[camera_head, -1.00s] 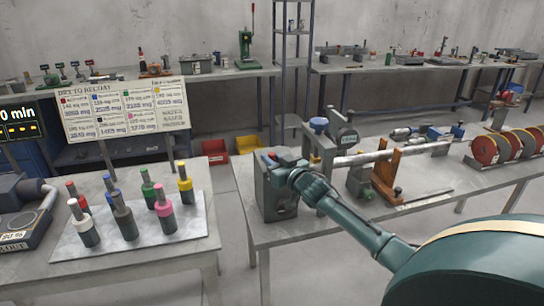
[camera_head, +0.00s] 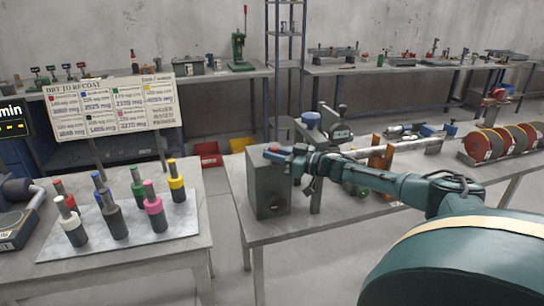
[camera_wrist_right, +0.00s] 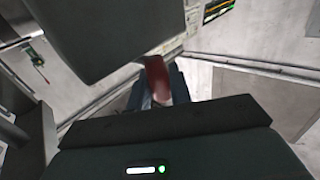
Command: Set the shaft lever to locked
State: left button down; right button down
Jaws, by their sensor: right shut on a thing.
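The shaft lever shows as a red piece (camera_head: 274,149) at the top of the grey housing block (camera_head: 267,185) on the right-hand bench. My right gripper (camera_head: 271,155) is at that block's top and shut on the lever. In the right wrist view the lever's dark red grip (camera_wrist_right: 157,80) stands between the dark jaws. The jaws and wrist cover most of the lever, so its exact angle and any lock markings cannot be read. The silver shaft (camera_head: 405,145) runs right from behind my right arm. My left gripper is not in view.
A left table holds several colour-capped cylinders on a pale plate (camera_head: 155,232). A sign (camera_head: 112,106) stands behind them. Open floor separates the tables.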

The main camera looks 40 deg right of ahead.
jog(key=shift+w+d+r, duration=0.1)
jog(key=shift+r, duration=0.15)
jog(key=c, duration=1.7)
grip_release()
jog(key=o, duration=0.4)
jog(key=shift+f, duration=0.15)
jog(key=shift+s+d+f, duration=0.1)
jog(key=shift+s+f, duration=0.05)
jog(key=shift+s, duration=0.25)
jog(key=v, duration=1.2)
jog(key=shift+s, duration=0.15)
